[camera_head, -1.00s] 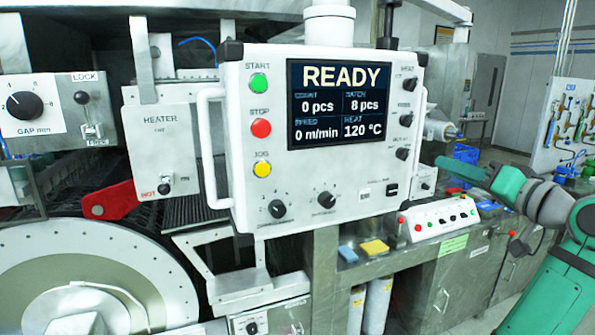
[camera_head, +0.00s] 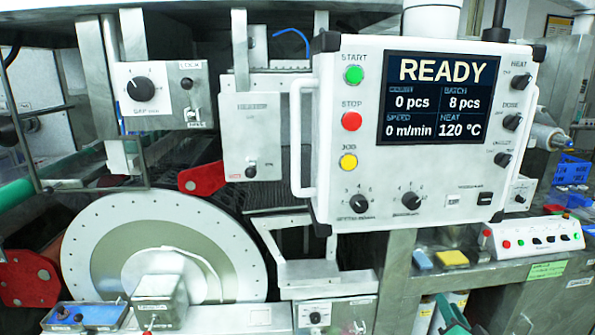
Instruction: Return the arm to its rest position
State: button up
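A small green part of my arm (camera_head: 453,318) shows at the bottom edge, right of the middle, in front of the bench. It may be the tip of my gripper, but too little shows to tell, and its fingers cannot be made out. The rest of the arm is out of the picture. I see nothing held. The control panel (camera_head: 335,130) stands upright behind it. Its screen (camera_head: 435,100) reads READY, 0 pcs, batch 8 pcs, 0 m/min and 120 °C.
A large drum disc (camera_head: 95,240) is at lower left, with red levers (camera_head: 30,278) near it. A heater box (camera_head: 252,135) hangs left of the panel. A white button box (camera_head: 535,235) and a yellow sponge (camera_head: 452,258) lie on the bench at right.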

jog(key=s+a+f+n+g, duration=0.1)
jog(key=s+a+f, duration=0.7)
jog(key=a+f, duration=0.35)
jog(key=s+a+f+n+g, duration=0.1)
jog(key=s+a+f, duration=0.6)
jog(key=a+f, duration=0.4)
jog(key=s+a+r+n+y, duration=0.1)
jog(key=s+a+n, duration=0.1)
jog(key=s+a, duration=0.3)
jog(key=s+a+r+n+y, duration=0.1)
jog(key=s+a, duration=0.5)
jog(key=s, duration=0.8)
jog(key=s+a+r+n+t, duration=0.1)
jog(key=s+a+n, duration=0.3)
jog(key=s, duration=0.6)
jog(key=shift+a+r+y, duration=0.4)
jog(key=shift+a+r, duration=0.5)
jog(key=shift+a, duration=0.05)
